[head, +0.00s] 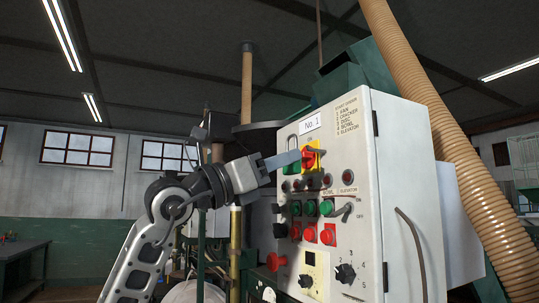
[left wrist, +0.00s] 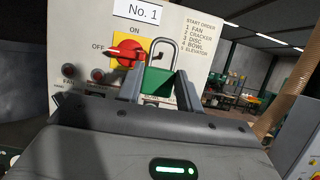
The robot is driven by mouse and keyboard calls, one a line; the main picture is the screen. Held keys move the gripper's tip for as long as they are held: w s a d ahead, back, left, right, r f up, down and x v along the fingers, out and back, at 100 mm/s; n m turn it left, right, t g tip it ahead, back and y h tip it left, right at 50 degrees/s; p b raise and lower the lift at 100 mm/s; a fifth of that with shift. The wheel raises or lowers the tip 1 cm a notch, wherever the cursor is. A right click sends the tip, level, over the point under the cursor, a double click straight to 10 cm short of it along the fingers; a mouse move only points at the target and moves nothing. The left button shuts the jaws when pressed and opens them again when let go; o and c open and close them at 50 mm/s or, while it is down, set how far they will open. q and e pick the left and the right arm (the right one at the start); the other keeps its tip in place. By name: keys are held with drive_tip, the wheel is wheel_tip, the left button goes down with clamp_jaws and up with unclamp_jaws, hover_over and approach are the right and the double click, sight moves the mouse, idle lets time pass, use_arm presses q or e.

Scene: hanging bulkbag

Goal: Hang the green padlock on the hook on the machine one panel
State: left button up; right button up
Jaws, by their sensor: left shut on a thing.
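The machine one panel (head: 385,150) is a pale cabinet front labelled "No. 1". My left gripper (head: 293,159) is shut on the green padlock (head: 290,170), close in front of the panel's upper left part. In the left wrist view the padlock's green body (left wrist: 157,82) sits between the two fingers, with its grey closed-loop shackle upright above it. The shackle overlaps the right side of the yellow plate of the red rotary switch (left wrist: 127,53). I cannot make out the hook clearly, nor whether the shackle touches anything. My right gripper is not in view.
Green and red buttons (head: 326,208), lamps and black knobs (head: 345,273) project from the panel below the switch. A ribbed tan hose (head: 440,110) runs down on the right. A workbench (head: 25,255) stands far left. Open air lies left of the panel.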

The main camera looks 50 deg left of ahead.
sight(326, 162)
use_arm(q)
drive_tip(key=shift+w+d+f+p, duration=0.1)
drive_tip(key=shift+w+d+p, duration=0.15)
drive_tip(key=shift+w, duration=0.35)
drive_tip(key=shift+w+d+r+p, duration=0.1)
drive_tip(key=shift+w+p, duration=0.25)
drive_tip(key=shift+w, duration=0.2)
drive_tip(key=shift+w+d+f+p, duration=0.1)
drive_tip(key=shift+w+d+p, duration=0.15)
drive_tip(key=shift+w, duration=0.35)
drive_tip(key=shift+w+d+f, duration=0.15)
drive_tip(key=shift+w+f, duration=0.4)
drive_tip(key=shift+w, duration=0.15)
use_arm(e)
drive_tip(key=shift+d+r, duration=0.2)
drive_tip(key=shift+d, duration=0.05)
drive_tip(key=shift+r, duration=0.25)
use_arm(q)
drive_tip(key=o, duration=1.2)
drive_tip(key=shift+c, duration=0.2)
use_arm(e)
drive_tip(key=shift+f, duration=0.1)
use_arm(q)
drive_tip(key=shift+s+f, duration=0.1)
drive_tip(key=shift+f, duration=0.05)
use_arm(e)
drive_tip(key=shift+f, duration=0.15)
